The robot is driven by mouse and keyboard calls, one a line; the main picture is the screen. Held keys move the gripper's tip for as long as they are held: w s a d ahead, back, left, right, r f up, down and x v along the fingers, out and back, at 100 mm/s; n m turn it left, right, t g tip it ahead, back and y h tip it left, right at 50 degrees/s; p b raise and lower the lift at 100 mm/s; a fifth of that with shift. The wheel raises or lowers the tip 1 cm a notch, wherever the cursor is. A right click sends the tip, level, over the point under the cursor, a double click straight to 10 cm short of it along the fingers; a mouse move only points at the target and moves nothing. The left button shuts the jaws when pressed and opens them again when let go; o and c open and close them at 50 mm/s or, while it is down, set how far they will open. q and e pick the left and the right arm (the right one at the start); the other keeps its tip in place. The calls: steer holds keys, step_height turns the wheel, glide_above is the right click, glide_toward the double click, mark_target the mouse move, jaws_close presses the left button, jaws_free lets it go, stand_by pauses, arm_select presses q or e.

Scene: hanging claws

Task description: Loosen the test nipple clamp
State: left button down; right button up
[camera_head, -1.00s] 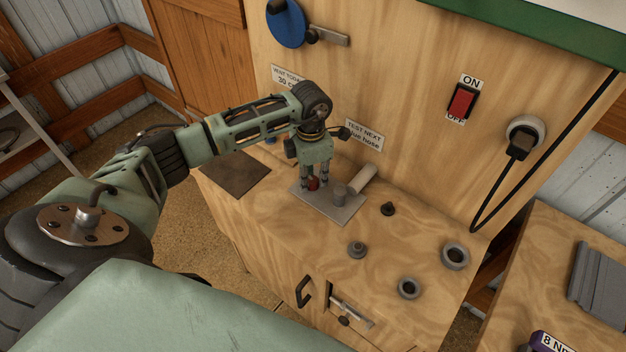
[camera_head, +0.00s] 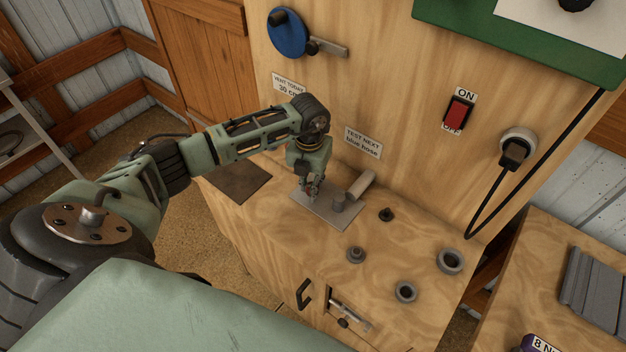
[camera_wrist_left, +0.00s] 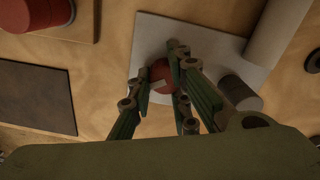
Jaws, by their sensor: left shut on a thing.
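The red round knob (camera_wrist_left: 160,72) with a pale mark on top sits over the grey plate (camera_wrist_left: 150,35) in the left wrist view. I take it for the clamp's knob. My left gripper (camera_head: 312,190) reaches down over the left part of the plate (camera_head: 345,220). In the left wrist view its fingers (camera_wrist_left: 165,82) are shut around the knob. The fingers hide part of it. My right gripper is out of view.
A pale cylinder (camera_head: 361,186) lies behind the grey cylinder. Several grey and black fittings (camera_head: 356,254) stand on the bench to the right. A dark flat mat (camera_head: 240,183) lies left. The panel (camera_head: 400,100) with a red switch (camera_head: 456,114) rises behind.

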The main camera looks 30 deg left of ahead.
arm_select(q)
steer(key=shift+s+d+f+n, duration=0.15)
steer(key=shift+s+n, duration=0.1)
steer(key=shift+n, duration=0.35)
steer(key=shift+s+a+f+n, duration=0.15)
steer(key=shift+s+n, duration=0.1)
steer(key=shift+n, duration=0.35)
steer(key=shift+d, duration=0.1)
steer(key=shift+s+r+n+p, duration=0.1)
steer(key=shift+r+n+p, duration=0.05)
steer(key=shift+n+p, duration=0.7)
steer(key=n+p, duration=0.1)
steer(key=n, duration=0.2)
steer(key=shift+d, duration=0.15)
steer(key=c, duration=2.1)
jaws_free()
steer(key=shift+n, duration=0.65)
steer(key=shift+o, duration=1)
steer(key=o, duration=0.6)
steer(key=shift+s, duration=0.15)
steer(key=shift+c, duration=0.2)
steer(key=shift+o, duration=0.2)
steer(key=shift+w+r, duration=0.15)
steer(key=shift+w, duration=0.05)
